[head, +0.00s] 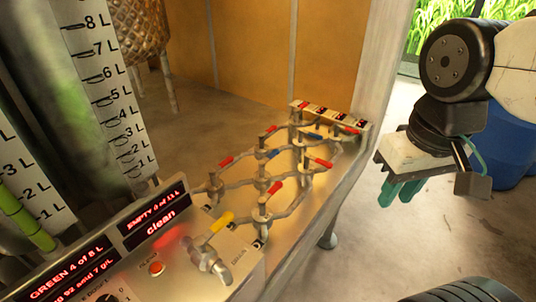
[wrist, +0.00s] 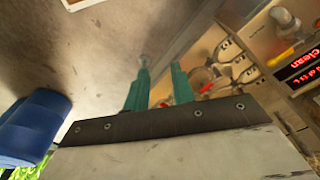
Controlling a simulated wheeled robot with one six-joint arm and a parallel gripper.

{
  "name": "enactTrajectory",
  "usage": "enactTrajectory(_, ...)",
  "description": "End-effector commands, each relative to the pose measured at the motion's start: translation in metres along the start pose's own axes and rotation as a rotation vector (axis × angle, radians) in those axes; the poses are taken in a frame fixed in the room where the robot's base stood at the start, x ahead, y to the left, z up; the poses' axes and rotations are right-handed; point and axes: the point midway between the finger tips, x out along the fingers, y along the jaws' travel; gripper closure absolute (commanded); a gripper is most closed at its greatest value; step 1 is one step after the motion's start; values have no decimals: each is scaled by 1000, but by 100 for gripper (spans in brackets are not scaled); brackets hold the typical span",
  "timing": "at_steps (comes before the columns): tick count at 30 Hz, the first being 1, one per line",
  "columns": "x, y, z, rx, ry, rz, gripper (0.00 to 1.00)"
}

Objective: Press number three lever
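A manifold of grey pipes (head: 262,184) with several small valve levers lies on the metal bench in the head view. Most levers have red handles, such as one red lever (head: 319,161); others are blue, such as one blue lever (head: 272,153). A larger yellow lever (head: 221,222) sits at the near end by a tap. I cannot read which lever is number three. My gripper (head: 400,192) hangs right of the bench, apart from all levers, its teal fingers pointing down. In the wrist view my gripper (wrist: 160,88) is open and empty, with part of the manifold (wrist: 212,72) beyond the right finger.
A control panel with red displays (head: 155,220) and a red button (head: 156,268) stands at the near left. Level gauges (head: 105,90) rise behind it. A metal post (head: 375,75) stands behind the bench. Floor between is clear.

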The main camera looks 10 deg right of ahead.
Motion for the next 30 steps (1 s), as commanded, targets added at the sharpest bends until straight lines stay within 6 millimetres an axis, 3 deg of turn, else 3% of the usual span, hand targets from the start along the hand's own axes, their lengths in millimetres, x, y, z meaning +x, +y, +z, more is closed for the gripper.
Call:
enactTrajectory(1, 3, -1, -1, -6, -16, -1, 90)
enactTrajectory(2, 5, -2, -2, -9, -27, -1, 98)
enactTrajectory(5, 14, -4, -7, -23, -80, -2, 100)
enactTrajectory(11, 18, -14, -49, -65, -170, 2, 100)
enactTrajectory(20, 27, -36, -139, -158, -264, 15, 100)
enactTrajectory(30, 63, -72, -248, -294, -343, 29, 100)
